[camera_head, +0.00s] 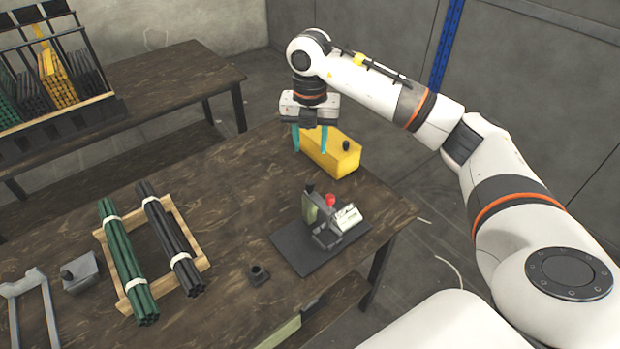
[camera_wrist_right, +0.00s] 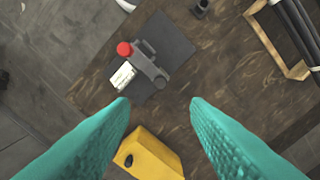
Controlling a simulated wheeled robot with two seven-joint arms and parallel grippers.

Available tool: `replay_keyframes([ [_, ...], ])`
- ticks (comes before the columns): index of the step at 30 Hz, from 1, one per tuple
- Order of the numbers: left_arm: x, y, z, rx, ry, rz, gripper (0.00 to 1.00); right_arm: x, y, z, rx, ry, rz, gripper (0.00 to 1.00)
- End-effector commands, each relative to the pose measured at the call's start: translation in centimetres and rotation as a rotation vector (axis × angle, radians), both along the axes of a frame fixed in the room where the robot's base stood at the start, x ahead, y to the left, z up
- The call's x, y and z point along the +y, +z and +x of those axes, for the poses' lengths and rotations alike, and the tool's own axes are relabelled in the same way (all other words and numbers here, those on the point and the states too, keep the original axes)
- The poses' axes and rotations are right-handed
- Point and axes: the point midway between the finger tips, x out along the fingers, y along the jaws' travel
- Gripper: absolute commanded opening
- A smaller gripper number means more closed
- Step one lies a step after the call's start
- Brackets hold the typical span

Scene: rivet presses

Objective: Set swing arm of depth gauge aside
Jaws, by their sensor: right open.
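A small grey device (camera_head: 325,235) with a red knob (camera_head: 330,200), a dark knob and a pale labelled plate (camera_head: 347,218) stands on a dark mat (camera_head: 296,256) near the table's right end. It also shows in the right wrist view (camera_wrist_right: 150,68). I cannot tell which part is the gauge's swing arm. My right gripper (camera_head: 310,145) has teal fingers pointing down, spread apart and empty. It hangs behind the device, beside a yellow block (camera_head: 326,158) with a black knob. In the right wrist view, the block (camera_wrist_right: 158,160) shows low between the fingers. My left gripper is out of view.
A wooden frame (camera_head: 186,208) holds green rods (camera_head: 125,262) and black rods (camera_head: 170,240). A small dark cup-shaped part (camera_head: 258,274) lies left of the mat. A grey block (camera_head: 80,274) and a grey forked piece (camera_head: 30,290) are at far left. Bare tabletop (camera_head: 235,185) lies between the frame and yellow block.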

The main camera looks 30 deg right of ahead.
Motion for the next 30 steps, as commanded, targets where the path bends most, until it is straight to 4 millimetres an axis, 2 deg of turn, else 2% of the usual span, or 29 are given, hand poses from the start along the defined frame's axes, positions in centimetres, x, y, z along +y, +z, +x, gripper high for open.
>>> replay_keyframes([
  [5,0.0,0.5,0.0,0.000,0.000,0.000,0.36,-0.1,-2.3,-0.1,0.008,-0.001,-0.003,0.43],
  [12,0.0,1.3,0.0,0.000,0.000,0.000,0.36,0.1,-7.1,-0.1,0.006,0.001,0.000,0.43],
  [18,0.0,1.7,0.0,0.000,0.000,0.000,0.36,0.1,-10.3,-0.1,0.005,0.002,0.002,0.43],
  [24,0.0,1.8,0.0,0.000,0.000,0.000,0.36,0.1,-11.7,-0.1,0.002,0.003,0.001,0.43],
  [30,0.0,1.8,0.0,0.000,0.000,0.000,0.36,0.1,-11.8,0.0,0.001,0.003,0.002,0.43],
])
